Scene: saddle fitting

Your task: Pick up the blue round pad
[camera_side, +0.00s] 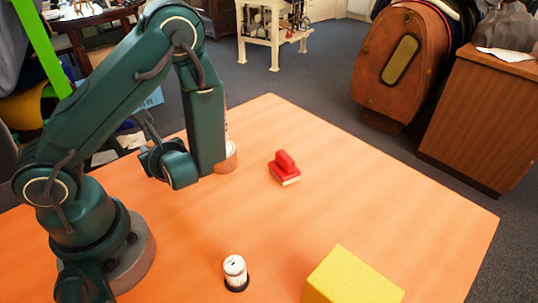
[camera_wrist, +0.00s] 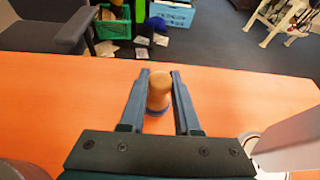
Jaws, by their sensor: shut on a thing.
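The blue round pad (camera_wrist: 157,110) shows in the wrist view as a blue rim at the base of a tan rounded knob. My gripper (camera_wrist: 160,75) has one finger on each side of the knob and is shut on it. Orange table surface shows around it; I cannot tell whether the pad touches the table. In the side view my gripper is small and partly covered by my own arm. I cannot make out the pad there.
A white cylinder with a dark base (camera_side: 235,268) stands at the front, left of a yellow block (camera_side: 348,280). A brownish round thing (camera_side: 229,158) is partly behind my arm. The table's right side is clear.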

